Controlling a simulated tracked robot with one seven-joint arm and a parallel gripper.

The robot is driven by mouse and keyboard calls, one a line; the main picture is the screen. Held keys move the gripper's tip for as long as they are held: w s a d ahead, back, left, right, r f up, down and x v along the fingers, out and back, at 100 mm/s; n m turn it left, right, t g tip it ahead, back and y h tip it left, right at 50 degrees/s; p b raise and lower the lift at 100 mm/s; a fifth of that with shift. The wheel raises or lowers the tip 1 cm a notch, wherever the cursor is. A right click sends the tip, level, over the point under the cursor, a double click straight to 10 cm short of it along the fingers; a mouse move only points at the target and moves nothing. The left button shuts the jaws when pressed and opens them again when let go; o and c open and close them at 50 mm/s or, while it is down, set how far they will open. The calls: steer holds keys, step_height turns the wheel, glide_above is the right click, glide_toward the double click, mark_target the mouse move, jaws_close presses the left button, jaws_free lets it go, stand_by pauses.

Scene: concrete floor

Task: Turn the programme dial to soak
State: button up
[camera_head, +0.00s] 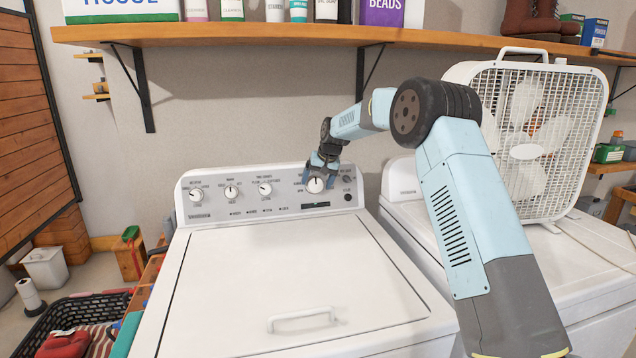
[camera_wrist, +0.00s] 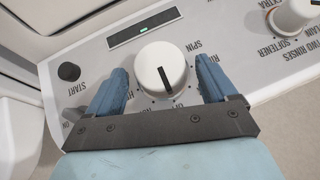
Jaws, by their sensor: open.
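The programme dial is a round white knob (camera_head: 316,186) at the right of the washer's control panel. In the wrist view the same dial (camera_wrist: 158,62) has a black pointer line aimed toward my gripper's palm. Labels ring it; "SPIN" is readable, others are partly hidden by my fingers, and I cannot make out "soak". My gripper (camera_wrist: 161,72) is open, with one blue finger on each side of the dial. I cannot tell whether they touch it. In the head view my gripper (camera_head: 318,174) comes down on the dial from above.
A lit display (camera_wrist: 144,27) and a dark start button (camera_wrist: 69,71) are near the dial. Other white knobs (camera_head: 231,192) sit along the panel to the left. A wooden shelf (camera_head: 250,33) runs above. A box fan (camera_head: 530,135) stands on the machine at right.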

steer(key=shift+w+a+f, duration=0.1)
steer(key=shift+f, duration=0.15)
steer(key=shift+c, duration=0.3)
steer(key=c, duration=0.9)
steer(key=shift+c, duration=0.5)
